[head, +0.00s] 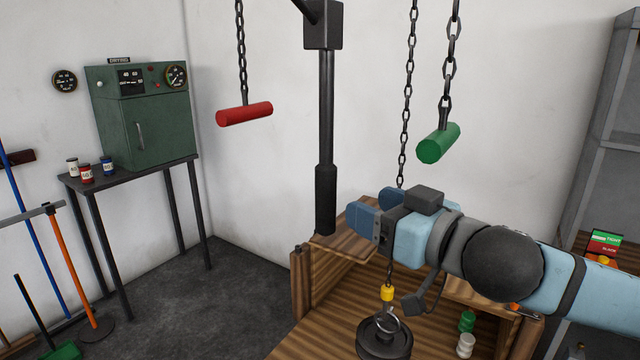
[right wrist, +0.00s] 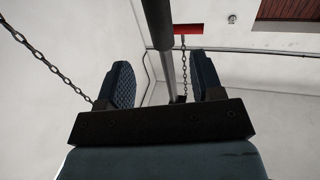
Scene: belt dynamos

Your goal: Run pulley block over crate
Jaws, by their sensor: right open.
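A wooden crate (head: 300,283) stands at the lower middle of the head view, partly covered by my right arm. A dark round weight with a ring (head: 384,338) is inside it, below a yellow piece (head: 387,293) on a chain. No pulley block is clearly seen. A red handle (head: 244,114) and a green handle (head: 438,144) hang on chains. My right gripper (head: 376,207) is above the crate, open, with nothing seen between its fingers. In the right wrist view, the dark post (right wrist: 158,35) and red handle (right wrist: 188,29) show beyond the fingers. My left gripper is out of view.
A dark upright post (head: 326,130) stands just left of my right gripper. A thin chain (head: 405,110) hangs behind the gripper. A green cabinet (head: 150,130) sits on a dark table (head: 130,175) at left. Grey shelving (head: 605,130) stands at right. Floor between table and crate is clear.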

